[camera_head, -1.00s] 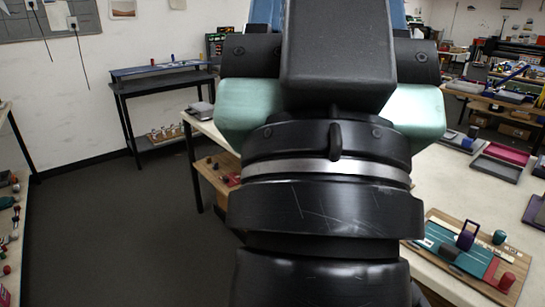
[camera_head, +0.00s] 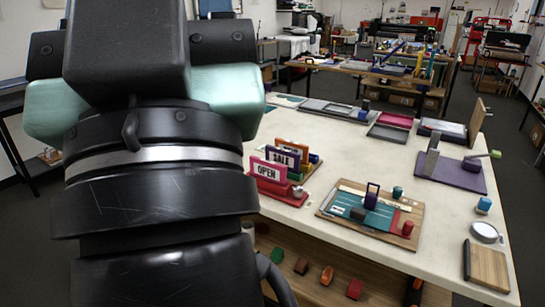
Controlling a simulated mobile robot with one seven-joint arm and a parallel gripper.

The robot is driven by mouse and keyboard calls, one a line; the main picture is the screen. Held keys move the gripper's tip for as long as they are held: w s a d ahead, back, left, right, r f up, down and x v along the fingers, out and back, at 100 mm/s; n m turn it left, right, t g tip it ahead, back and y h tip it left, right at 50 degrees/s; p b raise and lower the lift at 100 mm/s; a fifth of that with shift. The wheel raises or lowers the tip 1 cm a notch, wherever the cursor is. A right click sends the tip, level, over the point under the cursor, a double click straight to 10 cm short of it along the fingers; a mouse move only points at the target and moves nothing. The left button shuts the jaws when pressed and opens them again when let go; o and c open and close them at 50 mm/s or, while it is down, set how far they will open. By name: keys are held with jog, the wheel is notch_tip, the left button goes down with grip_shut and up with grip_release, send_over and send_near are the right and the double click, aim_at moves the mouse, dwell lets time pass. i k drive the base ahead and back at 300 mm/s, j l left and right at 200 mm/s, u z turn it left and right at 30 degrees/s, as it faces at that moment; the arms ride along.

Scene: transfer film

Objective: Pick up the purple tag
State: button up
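A rack (camera_head: 284,190) of upright signs stands on the white table. Its front sign is pink and reads OPEN (camera_head: 267,171). Behind it is a purple-edged tag reading SALE (camera_head: 282,157), its lower part hidden by the pink one. An orange-edged sign (camera_head: 291,145) stands at the back. A purple upright loop (camera_head: 371,196) also stands on a wooden board with a teal plate. I cannot tell which purple piece is the named tag. My black arm fills the left side; my gripper is not visible.
The white table (camera_head: 330,130) has bare room behind the rack. Several small blocks lie on the shelf below.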

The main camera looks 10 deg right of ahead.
aim_at(370, 199)
jog(key=i+l, duration=0.25)
jog(key=i+l+u, duration=0.1)
jog(key=i+l, duration=0.15)
jog(key=l, duration=0.25)
jog(key=i+l, duration=0.45)
jog(key=l, duration=0.3)
jog(key=i+l+u, duration=0.1)
jog(key=i+l, duration=0.15)
jog(key=l, duration=0.15)
jog(key=i+l, duration=0.2)
jog(key=l, duration=0.2)
